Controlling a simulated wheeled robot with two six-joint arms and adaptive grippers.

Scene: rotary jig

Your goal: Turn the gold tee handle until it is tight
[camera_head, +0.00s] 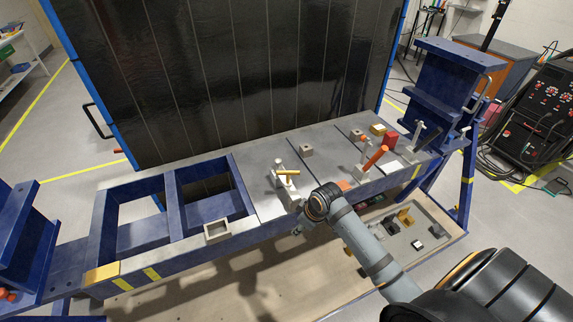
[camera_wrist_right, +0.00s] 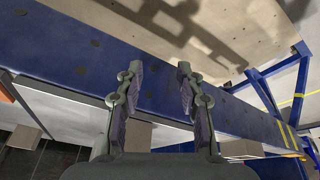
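The gold tee handle (camera_head: 289,173) is a short gold bar lying roughly level on a pale clamp (camera_head: 280,182) at the front middle of the jig's grey plate. My right arm comes in from the lower right in the head view, and its wrist is just right of and in front of the handle. In the right wrist view my right gripper (camera_wrist_right: 157,80) has its two fingers apart with nothing between them. The blue beam (camera_wrist_right: 75,50) lies beyond the fingers. I cannot make out the gold handle in that view. My left gripper is not in view.
An orange handle (camera_head: 376,158) and a red block (camera_head: 391,139) stand farther right on the plate. A large dark panel (camera_head: 235,75) rises behind the jig. Open blue frame bays (camera_head: 172,205) lie left. Loose parts lie on the board (camera_head: 440,236) below.

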